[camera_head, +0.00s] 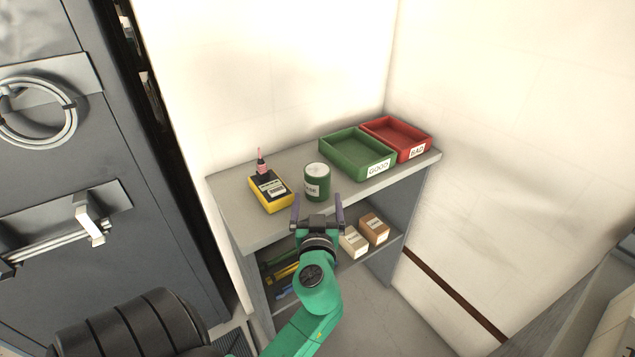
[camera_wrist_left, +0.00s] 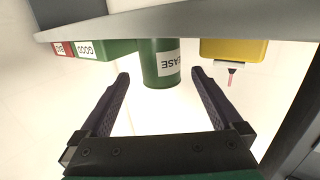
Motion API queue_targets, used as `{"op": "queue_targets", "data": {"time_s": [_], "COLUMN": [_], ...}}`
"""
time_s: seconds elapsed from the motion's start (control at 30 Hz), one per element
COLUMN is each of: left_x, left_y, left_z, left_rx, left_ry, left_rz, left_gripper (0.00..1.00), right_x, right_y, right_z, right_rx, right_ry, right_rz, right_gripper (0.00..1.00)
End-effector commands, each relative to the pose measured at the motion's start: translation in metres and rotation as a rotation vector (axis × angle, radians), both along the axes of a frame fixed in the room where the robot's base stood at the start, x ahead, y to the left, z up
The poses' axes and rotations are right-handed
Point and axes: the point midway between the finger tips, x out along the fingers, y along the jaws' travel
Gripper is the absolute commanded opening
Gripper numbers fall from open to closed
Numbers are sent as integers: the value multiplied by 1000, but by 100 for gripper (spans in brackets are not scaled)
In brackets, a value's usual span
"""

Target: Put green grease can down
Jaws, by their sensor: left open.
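The green grease can (camera_head: 317,182) stands upright on the grey shelf top, with a pale lid and a white label. My left gripper (camera_head: 317,202) is open at the shelf's front edge, just in front of the can. In the left wrist view, the can (camera_wrist_left: 160,64) appears upside down beyond and between the two spread fingers (camera_wrist_left: 163,82), with a gap on each side. Nothing is held between the fingers. My right gripper is not in view.
On the grey shelf unit (camera_head: 235,205), a yellow device (camera_head: 270,190) with a pink-tipped part is left of the can. A green GOOD tray (camera_head: 378,169) and a red BAD tray (camera_head: 418,152) are right. Small boxes (camera_head: 354,243) sit on the lower shelf. A dark cabinet (camera_head: 100,150) stands left.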

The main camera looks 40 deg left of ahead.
Motion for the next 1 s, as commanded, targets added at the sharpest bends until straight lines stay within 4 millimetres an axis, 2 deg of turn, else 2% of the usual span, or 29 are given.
{"op": "queue_targets", "data": {"time_s": [0.03,0.13,0.27,0.43,0.53,0.7,0.77,0.8,0.97,1.0], "left_x": [10,24,36,60,67,67,67,67,67,67], "left_y": [8,19,31,52,58,58,58,58,58,58], "left_z": [7,2,2,-1,-4,-6,-6,-6,-6,-5], "left_rx": [4,2,4,3,0,-2,-2,-1,-1,0], "left_ry": [0,0,0,0,0,-1,-1,-1,0,-1], "left_rz": [0,-2,-1,-2,-1,-2,-2,-2,-2,-2], "left_gripper": [100,100,100,100,100,100,81,66,4,0], "right_x": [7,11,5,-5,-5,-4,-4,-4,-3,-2], "right_y": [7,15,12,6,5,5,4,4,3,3], "right_z": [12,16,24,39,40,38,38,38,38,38], "right_rx": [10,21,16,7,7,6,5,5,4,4], "right_ry": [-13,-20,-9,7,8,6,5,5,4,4], "right_rz": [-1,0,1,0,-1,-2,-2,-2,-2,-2], "right_gripper": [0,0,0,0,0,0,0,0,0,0]}}
